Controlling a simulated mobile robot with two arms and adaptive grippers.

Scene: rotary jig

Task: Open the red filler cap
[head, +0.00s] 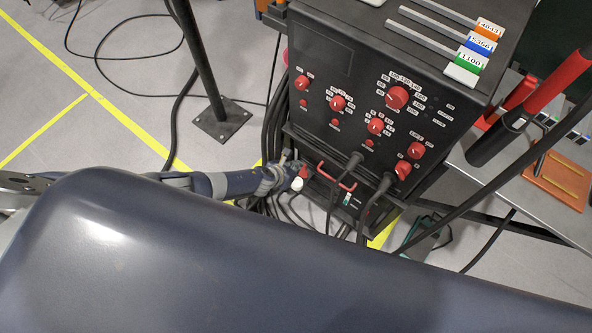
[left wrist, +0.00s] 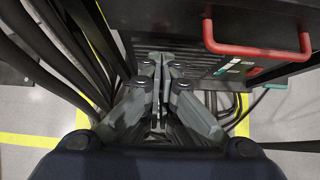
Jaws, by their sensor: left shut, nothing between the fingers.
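A small red part (head: 304,172), possibly the filler cap, shows low on the left of the black machine (head: 345,70), at the end of my left arm. A small white round part (head: 297,184) is just below it. My left gripper (head: 292,170) is beside these parts, low at the machine's front left; its fingertips are hard to make out there. In the left wrist view my left gripper (left wrist: 162,60) is shut and empty, its fingers together close to the dark machine base. No red cap shows in that view. My right gripper is not in view.
A red handle (left wrist: 258,48) is on the machine's front, right of the gripper. Thick black cables (left wrist: 62,50) hang at its left. Red knobs (head: 397,97) cover the panel. A black stand (head: 221,120) is at the left. A table (head: 480,170) is at the right.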

